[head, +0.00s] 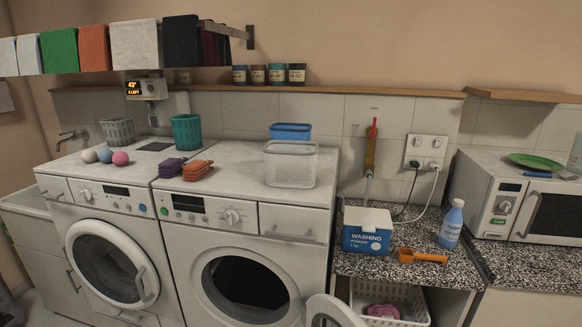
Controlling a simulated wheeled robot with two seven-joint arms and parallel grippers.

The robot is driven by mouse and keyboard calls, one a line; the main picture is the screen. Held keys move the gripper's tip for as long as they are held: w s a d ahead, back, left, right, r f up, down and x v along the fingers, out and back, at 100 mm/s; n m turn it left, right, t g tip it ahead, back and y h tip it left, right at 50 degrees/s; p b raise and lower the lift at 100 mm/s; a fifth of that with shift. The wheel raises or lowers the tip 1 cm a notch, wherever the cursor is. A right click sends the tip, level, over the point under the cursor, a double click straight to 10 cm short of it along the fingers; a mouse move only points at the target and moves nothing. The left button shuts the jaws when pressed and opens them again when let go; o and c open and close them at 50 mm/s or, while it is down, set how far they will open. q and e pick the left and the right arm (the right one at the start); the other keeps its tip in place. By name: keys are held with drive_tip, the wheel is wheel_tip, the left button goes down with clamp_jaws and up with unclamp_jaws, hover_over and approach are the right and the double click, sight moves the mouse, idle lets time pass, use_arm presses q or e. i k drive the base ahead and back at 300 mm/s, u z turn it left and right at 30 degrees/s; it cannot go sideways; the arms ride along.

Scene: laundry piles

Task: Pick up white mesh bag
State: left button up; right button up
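A white, box-shaped thing with mesh-like sides (290,167) stands upright on top of the right washing machine, near its right back part. It is the only thing here that looks like a white mesh bag, though it could be a rigid basket. Its inside is hidden. A blue container (290,131) stands just behind it. Neither of my grippers is in view.
The right washing machine (235,215) has its round door open low at the front. A washing powder box (367,236), an orange scoop (422,256) and a bottle (451,226) stand on the right counter.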

sight(287, 164)
drive_tip(key=u, duration=1.65)
drive_tip(key=i, duration=1.15)
drive_tip(key=z, duration=3.05)
